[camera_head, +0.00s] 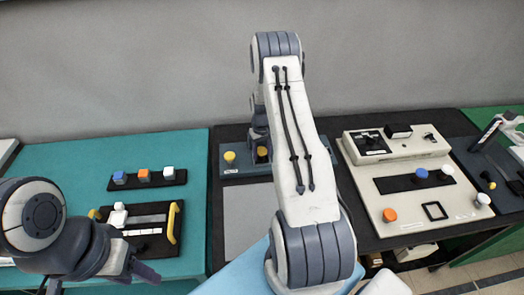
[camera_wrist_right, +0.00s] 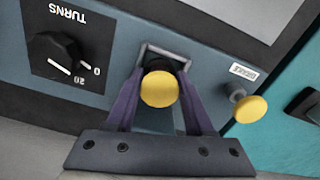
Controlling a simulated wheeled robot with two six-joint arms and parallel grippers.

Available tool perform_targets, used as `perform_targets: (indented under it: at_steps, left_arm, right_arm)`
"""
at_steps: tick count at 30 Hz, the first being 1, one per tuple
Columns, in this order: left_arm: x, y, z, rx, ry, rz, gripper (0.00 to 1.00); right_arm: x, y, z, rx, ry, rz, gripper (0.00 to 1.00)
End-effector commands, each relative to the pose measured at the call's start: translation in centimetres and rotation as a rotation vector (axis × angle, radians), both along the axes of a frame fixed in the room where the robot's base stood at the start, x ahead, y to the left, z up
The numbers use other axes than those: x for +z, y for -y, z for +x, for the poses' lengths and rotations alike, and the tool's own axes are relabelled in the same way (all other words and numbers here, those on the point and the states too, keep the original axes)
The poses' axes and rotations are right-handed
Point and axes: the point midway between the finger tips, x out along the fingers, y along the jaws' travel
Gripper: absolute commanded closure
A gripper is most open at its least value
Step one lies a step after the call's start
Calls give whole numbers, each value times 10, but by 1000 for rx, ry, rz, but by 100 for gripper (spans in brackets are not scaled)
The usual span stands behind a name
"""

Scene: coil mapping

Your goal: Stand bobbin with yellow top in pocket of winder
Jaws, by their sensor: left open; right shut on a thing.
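The bobbin with the yellow top (camera_wrist_right: 160,88) is between the two purple fingers of my right gripper (camera_wrist_right: 163,75). My right gripper is shut on it, and the bobbin is over or in the square-framed pocket (camera_wrist_right: 150,48) of the blue-grey winder (camera_wrist_right: 105,25). Its lower end is hidden, so I cannot tell how deep it sits. In the head view the yellow top (camera_head: 262,151) shows beside my right arm, which hides part of the winder (camera_head: 240,168). My left gripper (camera_head: 140,268) is open and empty at lower left, near a black tray.
A yellow brake knob (camera_wrist_right: 250,109) stands beside the pocket, and a black turns dial (camera_wrist_right: 54,53) is on its other side. A rack (camera_head: 148,180) with blue, orange and white tops lies on the teal table. A cream machine (camera_head: 405,185) with several knobs is at right.

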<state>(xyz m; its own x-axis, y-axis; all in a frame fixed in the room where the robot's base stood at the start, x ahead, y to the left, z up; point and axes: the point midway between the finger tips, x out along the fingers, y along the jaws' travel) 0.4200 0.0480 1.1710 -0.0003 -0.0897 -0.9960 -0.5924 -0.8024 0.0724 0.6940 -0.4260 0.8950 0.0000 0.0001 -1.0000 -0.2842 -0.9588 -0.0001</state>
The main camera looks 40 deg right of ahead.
Motion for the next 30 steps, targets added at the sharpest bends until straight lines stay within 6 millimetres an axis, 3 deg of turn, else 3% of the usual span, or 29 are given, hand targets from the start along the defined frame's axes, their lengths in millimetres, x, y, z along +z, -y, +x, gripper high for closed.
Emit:
perform_targets:
  at_steps: [8, 9, 11, 24, 30]
  left_arm:
    - [-5, 0, 0, 0, 0, 0, 50]
    - [-4, 0, 0, 0, 0, 0, 50]
    - [-3, 0, 0, 0, 0, 0, 50]
    - [-4, 0, 0, 0, 0, 0, 50]
    - [-19, 0, 0, -1, 0, 0, 50]
  right_arm:
    - [-5, 0, 0, 0, 1, 0, 100]
    - [-3, 0, 0, 0, 1, 0, 36]
    - [-3, 0, 0, 0, 0, 0, 18]
    - [6, 1, 1, 0, 4, -2, 18]
    - [42, 1, 2, 0, 7, -4, 18]
